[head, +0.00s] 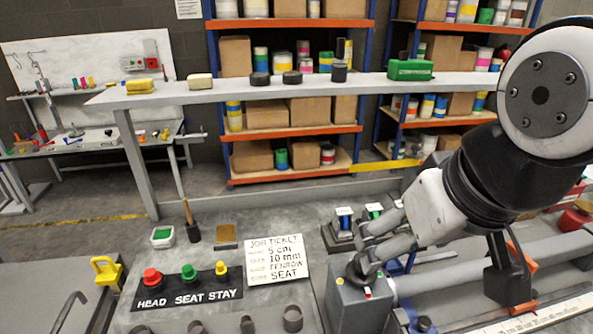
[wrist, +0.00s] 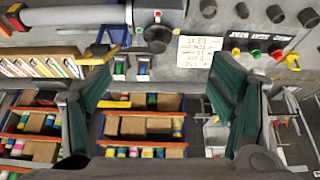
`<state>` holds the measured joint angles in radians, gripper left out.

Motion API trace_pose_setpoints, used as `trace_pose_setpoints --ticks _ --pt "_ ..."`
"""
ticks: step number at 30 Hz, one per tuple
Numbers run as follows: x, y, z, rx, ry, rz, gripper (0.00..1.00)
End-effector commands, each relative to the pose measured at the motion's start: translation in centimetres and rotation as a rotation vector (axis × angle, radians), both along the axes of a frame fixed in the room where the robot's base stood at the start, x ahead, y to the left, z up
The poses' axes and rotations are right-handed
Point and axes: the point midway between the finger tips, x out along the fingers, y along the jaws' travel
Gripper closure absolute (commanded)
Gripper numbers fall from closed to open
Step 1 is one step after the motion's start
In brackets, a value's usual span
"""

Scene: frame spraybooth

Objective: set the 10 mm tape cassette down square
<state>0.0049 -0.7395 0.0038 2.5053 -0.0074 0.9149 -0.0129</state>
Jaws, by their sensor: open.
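Two small dark holders stand on the bench, one with a blue and white piece (head: 344,221) and one with a green and white piece (head: 374,210). They look like tape cassettes, but I cannot read a width on either. In the wrist view the green piece (wrist: 120,68) and blue piece (wrist: 143,68) show beyond my fingers. My gripper (head: 365,243) is open and empty, in front of the holders in the head view. In the wrist view the gripper (wrist: 155,100) has its green-padded fingers wide apart, with nothing between them.
A job ticket (head: 275,261) reading 5 cm, 10 mm and SEAT lies beside the HEAD/SEAT/STAY button panel (head: 188,287). A grey box with a dark knob (head: 352,300) and a long roller (head: 450,270) are close to my gripper. A yellow padlock-like piece (head: 106,272) is at left.

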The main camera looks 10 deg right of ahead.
Motion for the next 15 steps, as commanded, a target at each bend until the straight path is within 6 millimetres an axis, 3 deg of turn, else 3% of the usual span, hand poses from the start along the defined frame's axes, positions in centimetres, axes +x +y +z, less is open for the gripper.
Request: trace_pose_setpoints --ticks 5,15 --pt "2.9 -0.4 0.7 -0.106 0.058 0.103 0.27" --pt "13.3 -1.2 0.2 -0.350 0.256 0.522 0.27"
